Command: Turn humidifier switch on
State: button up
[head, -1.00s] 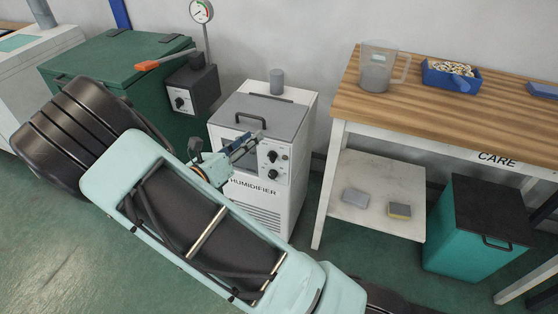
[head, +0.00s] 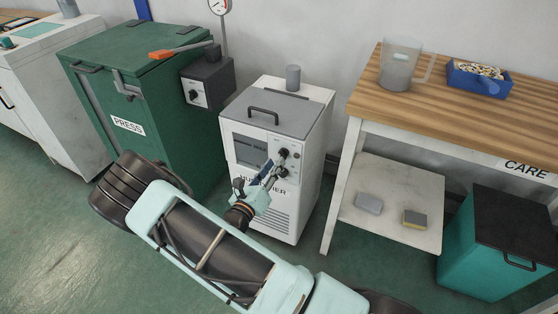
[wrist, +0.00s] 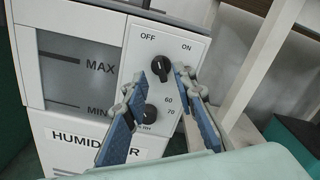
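The white humidifier (head: 275,205) stands against the wall. Its panel shows in the wrist view with a black OFF/ON switch knob (wrist: 158,70) above a second black dial (wrist: 145,114) with numbers beside it. The switch knob also shows in the head view (head: 283,153). Its exact pointer direction is hard to tell. My gripper (head: 278,166) is in front of the panel. In the wrist view my gripper (wrist: 151,80) is open, with its fingertips just below and beside the switch knob. I cannot tell whether they touch it. The fingers partly cover the panel and the HUMIDIFIER label.
The green press (head: 135,85) and a dark control box (head: 208,82) stand left of the humidifier. A wood-topped table (head: 440,95) with a lower shelf (head: 385,215) stands close on the right. Open floor lies in front.

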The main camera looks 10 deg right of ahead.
aim_at(283, 154)
jog(key=shift+x, duration=1.95)
grip_shut()
